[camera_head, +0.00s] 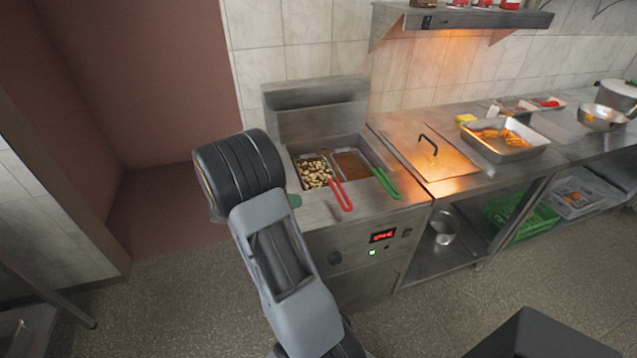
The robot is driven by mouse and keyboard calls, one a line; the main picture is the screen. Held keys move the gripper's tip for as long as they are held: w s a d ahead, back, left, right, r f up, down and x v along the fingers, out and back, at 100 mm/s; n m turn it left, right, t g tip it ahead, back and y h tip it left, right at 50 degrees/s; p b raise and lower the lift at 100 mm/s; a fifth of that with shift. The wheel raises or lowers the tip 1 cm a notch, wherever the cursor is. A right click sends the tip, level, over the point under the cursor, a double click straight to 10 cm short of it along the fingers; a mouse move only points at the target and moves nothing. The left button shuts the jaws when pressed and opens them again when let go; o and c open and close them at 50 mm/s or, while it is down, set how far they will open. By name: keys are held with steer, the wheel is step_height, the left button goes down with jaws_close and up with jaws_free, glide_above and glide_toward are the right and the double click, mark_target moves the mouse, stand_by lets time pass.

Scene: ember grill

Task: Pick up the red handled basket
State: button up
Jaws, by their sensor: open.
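The red handled basket (313,172) sits in the left well of the steel fryer (396,217), filled with pale and brown chopped pieces. Its red handle (342,196) sticks out over the fryer's front edge towards me. A second basket with a green handle (386,183) sits in the right well, just beside it. My grey and black arm stands to the left of the red handled basket and covers the fryer's left front corner. My gripper is hidden behind the arm. A small dark green piece shows at the arm's right edge; I cannot tell what it is.
Right of the fryer is a steel counter with a black-handled lid (428,146), a tray of fried food (505,141) and a metal bowl (602,117). A shelf (470,19) hangs above. Below are a metal pot (443,230) and a green crate (520,214).

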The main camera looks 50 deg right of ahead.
mark_target(330, 185)
steer(key=d+f+n+h, duration=0.1)
steer(key=d+n, duration=0.1)
steer(key=w+d+n+h, duration=0.1)
steer(key=n, duration=0.1)
steer(key=d+f+n+h, duration=0.1)
steer(key=d+n, duration=0.1)
steer(key=n, duration=0.1)
steer(key=shift+w+d+f+h+p, duration=0.3)
steer(key=shift+p, duration=0.05)
steer(key=shift+n, duration=0.5)
steer(key=p+x, duration=0.1)
steer(key=x, duration=0.6)
steer(key=shift+d, duration=0.35)
steer(key=shift+p+x, duration=0.9)
steer(key=shift+x, duration=1.5)
steer(key=shift+s+d+r, duration=0.15)
steer(key=shift+s+d, duration=0.15)
steer(key=shift+d, duration=0.3)
jaws_close()
